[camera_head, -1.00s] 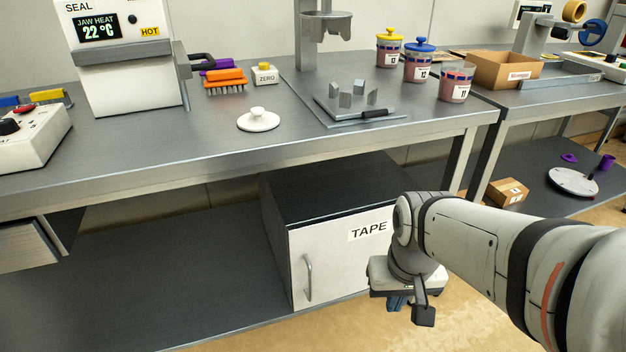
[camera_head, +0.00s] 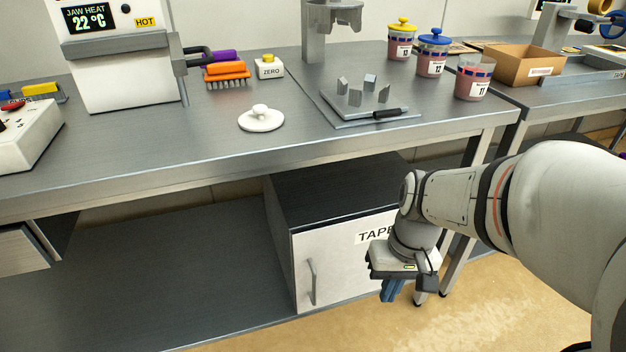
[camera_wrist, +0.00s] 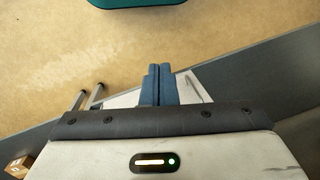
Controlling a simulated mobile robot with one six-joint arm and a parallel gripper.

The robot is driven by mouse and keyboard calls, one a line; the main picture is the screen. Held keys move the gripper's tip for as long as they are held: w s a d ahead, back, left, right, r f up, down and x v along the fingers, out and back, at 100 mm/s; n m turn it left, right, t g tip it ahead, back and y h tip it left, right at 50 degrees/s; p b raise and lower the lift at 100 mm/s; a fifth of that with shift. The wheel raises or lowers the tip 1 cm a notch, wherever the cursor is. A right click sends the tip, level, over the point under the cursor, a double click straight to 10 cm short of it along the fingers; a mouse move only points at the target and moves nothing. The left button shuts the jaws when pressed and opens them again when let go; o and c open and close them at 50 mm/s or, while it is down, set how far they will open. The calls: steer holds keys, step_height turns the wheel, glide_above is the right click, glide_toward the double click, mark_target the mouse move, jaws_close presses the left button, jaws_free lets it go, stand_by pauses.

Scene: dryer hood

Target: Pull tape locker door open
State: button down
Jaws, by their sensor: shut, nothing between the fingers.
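The tape locker (camera_head: 333,190) is a dark box with a white front door (camera_head: 336,264) labelled TAPE, on the lower shelf under the bench. The door looks closed. Its vertical metal handle (camera_head: 312,282) is near the door's left edge. My gripper (camera_head: 391,291) is to the right of the handle, in front of the door's right part, and covers part of the label. Its blue fingers point down, together and empty, apart from the handle. In the wrist view the fingers (camera_wrist: 159,84) are also together. A pale door surface (camera_wrist: 124,98) and a thin handle (camera_wrist: 192,84) show beside them.
The bench top (camera_head: 170,150) overhangs the locker. The lower shelf (camera_head: 150,270) left of it is bare. A bench leg (camera_head: 458,262) stands right of my gripper. Open tan floor (camera_head: 500,300) lies in front. A teal object (camera_wrist: 150,3) shows at the wrist view's top.

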steer(key=w+a+f+g+y, duration=0.3)
steer(key=w+a+f+y, duration=0.1)
steer(key=w+f+y, duration=0.5)
steer(key=m+t+y, duration=0.3)
steer(key=t+y, duration=0.4)
steer(key=t, duration=0.1)
glide_above(323, 277)
steer(key=s, duration=0.4)
step_height(323, 277, down, 12)
steer(key=shift+s+a+f, duration=0.15)
steer(key=shift+a+f, duration=0.05)
